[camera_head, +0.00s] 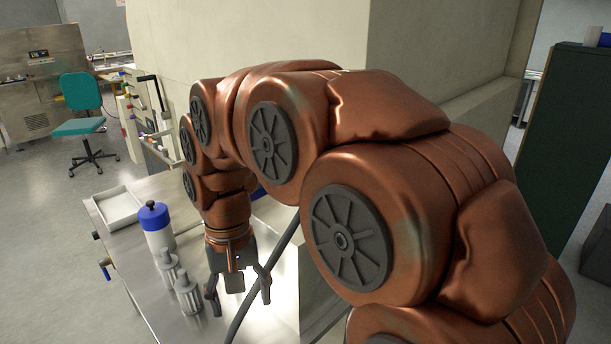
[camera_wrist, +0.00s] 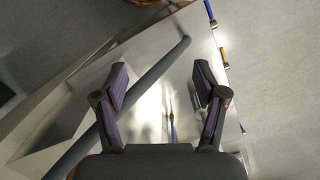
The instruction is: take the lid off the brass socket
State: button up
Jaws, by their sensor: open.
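I cannot make out a brass socket or its lid in either view; my arm covers part of the table. My gripper (camera_head: 238,294) points down over the steel table, its fingers spread and empty. In the wrist view the open fingers (camera_wrist: 162,82) have bare shiny table and a dark hose between and beyond them. Two grey metal fittings with narrow tops (camera_head: 168,268) (camera_head: 188,296) stand upright just left of my gripper. I cannot tell whether either is the socket.
A white bottle with a blue cap (camera_head: 154,222) and a shallow white tray (camera_head: 118,208) stand farther back on the table (camera_head: 135,262). The dark hose (camera_wrist: 150,80) crosses the table close to my gripper. Blue and yellow handles (camera_wrist: 224,54) line the table edge.

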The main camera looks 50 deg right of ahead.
jog(key=w+d+r+m+p, duration=0.3)
jog(key=w+d+r+m, duration=0.4)
jog(key=w+d+r, duration=0.4)
jog(key=d+r+m, duration=0.1)
jog(key=d+m, duration=0.1)
jog(key=d, duration=0.4)
jog(key=d+m+t+p, duration=0.1)
jog(key=d+m, duration=0.2)
jog(key=d, duration=0.3)
jog(key=d+r+m+p, duration=0.1)
jog(key=d+m, duration=0.1)
jog(key=d, duration=0.4)
jog(key=shift+w+r+m+t+y, duration=0.2)
jog(key=shift+r+m+t+y, duration=0.1)
jog(key=shift+r+m+y, duration=0.1)
jog(key=shift+f+b, duration=0.3)
jog(key=shift+f, duration=0.2)
jog(key=shift+a+f+b, duration=0.25)
jog(key=shift+f+b, duration=0.65)
jog(key=shift+a+f+b, duration=0.2)
jog(key=shift+f+b, duration=0.7)
jog(key=shift+s+a+f, duration=0.1)
jog(key=shift+a+f, duration=0.05)
jog(key=shift+f, duration=0.25)
jog(key=shift+a+f+p, duration=0.1)
jog(key=shift+f+p, duration=0.3)
jog(key=shift+f, duration=0.75)
